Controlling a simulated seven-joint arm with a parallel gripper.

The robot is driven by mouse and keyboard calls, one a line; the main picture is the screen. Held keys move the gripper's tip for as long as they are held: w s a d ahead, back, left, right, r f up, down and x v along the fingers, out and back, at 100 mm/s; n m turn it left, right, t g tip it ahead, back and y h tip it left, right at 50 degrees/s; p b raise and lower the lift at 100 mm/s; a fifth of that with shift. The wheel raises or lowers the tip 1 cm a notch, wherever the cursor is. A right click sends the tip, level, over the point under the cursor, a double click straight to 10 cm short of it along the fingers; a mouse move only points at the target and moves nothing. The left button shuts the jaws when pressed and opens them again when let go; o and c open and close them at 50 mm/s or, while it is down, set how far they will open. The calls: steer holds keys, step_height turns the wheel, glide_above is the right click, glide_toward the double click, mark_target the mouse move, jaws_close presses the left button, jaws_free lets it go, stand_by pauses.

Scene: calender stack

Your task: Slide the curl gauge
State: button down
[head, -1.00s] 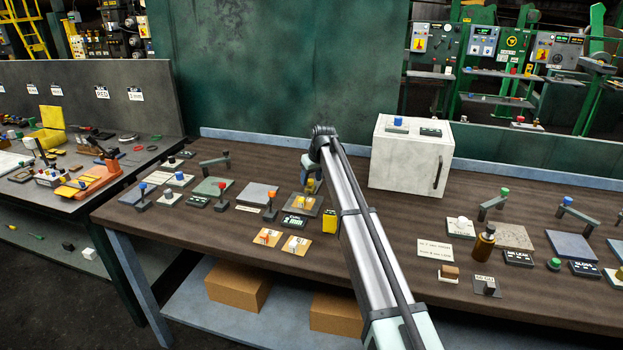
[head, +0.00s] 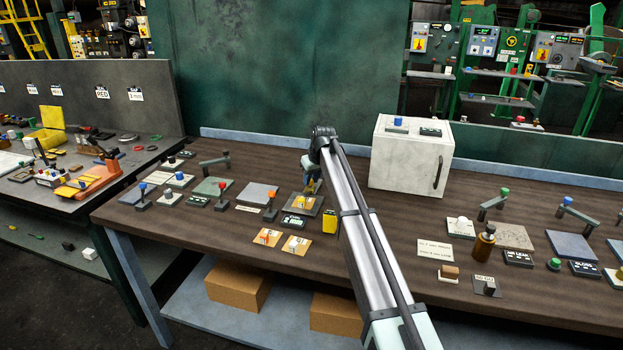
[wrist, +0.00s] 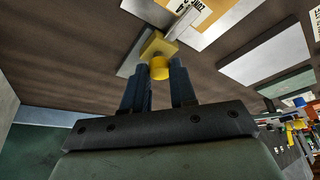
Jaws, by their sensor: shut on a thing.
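The curl gauge appears to be the grey plate (head: 313,210) with a yellow slider, near the middle of the bench. In the wrist view, a yellow block with a round knob (wrist: 159,67) sits between the fingers of my gripper (wrist: 160,80), which is shut on the knob. A light grey bar (wrist: 182,24) lies just beyond the block. In the head view my gripper (head: 312,187) is at the far edge of the plate, partly hidden by my arm. A small dark display (head: 293,221) stands in front of the plate.
A yellow box (head: 330,221) stands beside my arm. A white cabinet (head: 411,155) stands at the back right. Plates and small levers line the left of the bench.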

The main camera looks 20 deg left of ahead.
steer(key=shift+w, duration=0.1)
steer(key=w, duration=0.6)
steer(key=shift+w, duration=0.15)
steer(key=c, duration=0.9)
jaws_free()
steer(key=v, duration=1.4)
steer(key=shift+f, duration=0.1)
